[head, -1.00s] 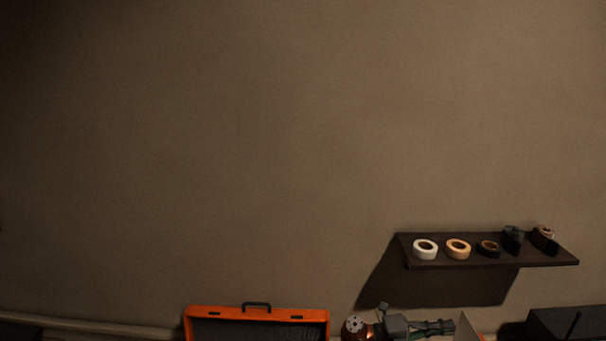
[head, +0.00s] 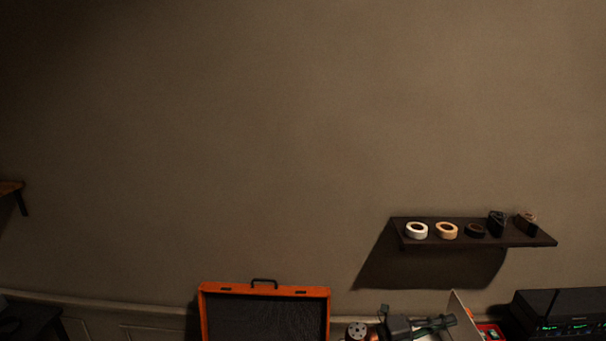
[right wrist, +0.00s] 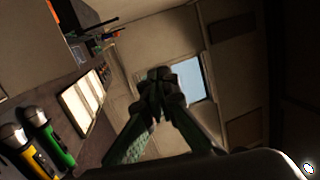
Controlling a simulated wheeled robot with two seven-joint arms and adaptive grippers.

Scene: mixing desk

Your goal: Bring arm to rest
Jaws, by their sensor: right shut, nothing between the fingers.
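My right gripper (head: 447,322) shows at the bottom edge of the head view, dark and level, pointing to the right. In the right wrist view its fingers (right wrist: 160,78) meet at the tips with nothing between them. The gripper appears clear of the things around it, and the rest of my right arm is mostly cut off by the picture's lower edge. My left gripper is in neither view.
An open orange case (head: 204,312) stands at the bottom. A dark wall shelf (head: 530,240) holds tape rolls. A black device (head: 560,303) with green lights is at the right. Microphones with yellow (right wrist: 40,163) and green (right wrist: 58,148) bodies lie at the wrist view's lower left.

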